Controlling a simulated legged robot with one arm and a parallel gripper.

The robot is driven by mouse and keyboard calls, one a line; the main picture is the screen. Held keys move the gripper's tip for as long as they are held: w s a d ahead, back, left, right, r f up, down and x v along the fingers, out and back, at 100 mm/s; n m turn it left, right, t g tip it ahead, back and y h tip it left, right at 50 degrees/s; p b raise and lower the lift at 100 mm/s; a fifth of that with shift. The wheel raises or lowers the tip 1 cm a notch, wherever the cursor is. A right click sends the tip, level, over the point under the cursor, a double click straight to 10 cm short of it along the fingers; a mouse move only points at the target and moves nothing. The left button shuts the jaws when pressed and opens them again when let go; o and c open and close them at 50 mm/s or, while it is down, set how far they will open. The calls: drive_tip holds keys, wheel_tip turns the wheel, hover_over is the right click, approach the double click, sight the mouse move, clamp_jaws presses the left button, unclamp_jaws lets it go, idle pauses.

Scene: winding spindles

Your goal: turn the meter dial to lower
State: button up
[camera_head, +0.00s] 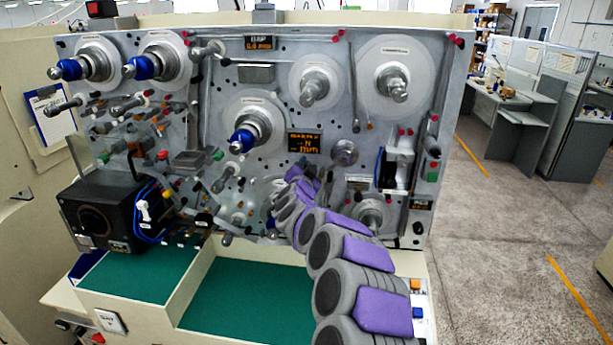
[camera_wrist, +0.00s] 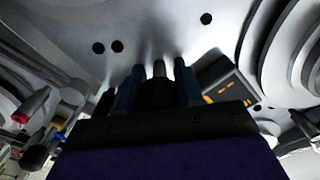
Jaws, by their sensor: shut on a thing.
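My gripper (camera_wrist: 158,90) is at the panel face in the wrist view. Its two dark fingers are shut on a small grey knob, the meter dial (camera_wrist: 159,68), which shows as a short stub between the fingertips. In the head view my gripper (camera_head: 298,175) is small and dark at the far end of my grey and purple arm, just below the orange-lit display (camera_head: 305,143). The dial is hidden there. The same display (camera_wrist: 226,86) is right of the fingers in the wrist view. Its digits are too small to read surely.
The upright grey panel (camera_head: 220,95) carries several large reels and blue-tipped spindles. A spindle (camera_head: 243,140) juts out left of the display. A black box (camera_head: 115,215) stands at lower left, above a green work surface (camera_head: 245,300). Open floor (camera_head: 510,250) lies to the right.

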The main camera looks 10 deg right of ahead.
drive_tip(key=shift+f+m+b, duration=0.15)
drive_tip(key=shift+m+b, duration=1.5)
drive_tip(key=shift+m, duration=0.6)
drive_tip(key=shift+f+m+b, duration=0.2)
drive_tip(key=shift+m+b, duration=1.45)
drive_tip(key=shift+m, duration=0.55)
drive_tip(key=shift+f+m+b, duration=0.15)
drive_tip(key=shift+m+b, duration=1.5)
drive_tip(key=shift+m, duration=0.9)
drive_tip(key=o, duration=1)
drive_tip(key=shift+r, duration=0.15)
drive_tip(key=shift+o, duration=0.2)
drive_tip(key=shift+r, duration=0.1)
drive_tip(key=shift+s, duration=0.1)
